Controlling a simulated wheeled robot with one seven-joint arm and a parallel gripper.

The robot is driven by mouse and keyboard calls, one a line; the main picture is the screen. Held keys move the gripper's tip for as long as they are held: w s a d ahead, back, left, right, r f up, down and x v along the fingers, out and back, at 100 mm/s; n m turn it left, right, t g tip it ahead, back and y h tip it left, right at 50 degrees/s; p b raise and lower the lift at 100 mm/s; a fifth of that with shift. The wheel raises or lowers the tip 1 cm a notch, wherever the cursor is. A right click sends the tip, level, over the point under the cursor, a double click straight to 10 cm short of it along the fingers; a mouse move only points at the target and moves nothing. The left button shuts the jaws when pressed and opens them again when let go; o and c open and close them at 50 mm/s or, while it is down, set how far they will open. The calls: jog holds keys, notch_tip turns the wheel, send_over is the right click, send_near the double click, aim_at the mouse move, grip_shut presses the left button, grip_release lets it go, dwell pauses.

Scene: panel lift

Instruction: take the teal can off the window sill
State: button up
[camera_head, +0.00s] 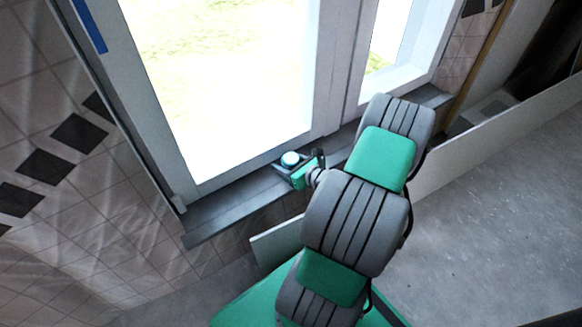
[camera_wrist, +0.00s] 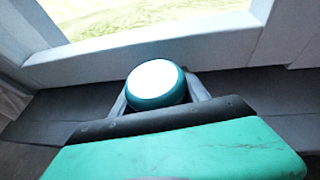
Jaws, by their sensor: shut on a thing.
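The teal can (camera_head: 290,158) is a small round can with a pale top, at the dark window sill (camera_head: 222,212) close to the window frame. In the wrist view the can (camera_wrist: 156,84) shows its white top and teal rim between my gripper's two fingers. My gripper (camera_head: 288,165) is shut on the can from the room side. The wrist view also shows my gripper (camera_wrist: 160,95), with a finger on each side of the can. The can's lower part is hidden behind my gripper, so I cannot tell whether it touches the sill.
The white window frame (camera_head: 325,70) rises right behind the can. A tiled wall (camera_head: 70,180) is at the left. A pale panel (camera_head: 500,130) stands below the sill and runs to the right. The sill left of the can is clear.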

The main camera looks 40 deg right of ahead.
jog(key=shift+c, duration=1)
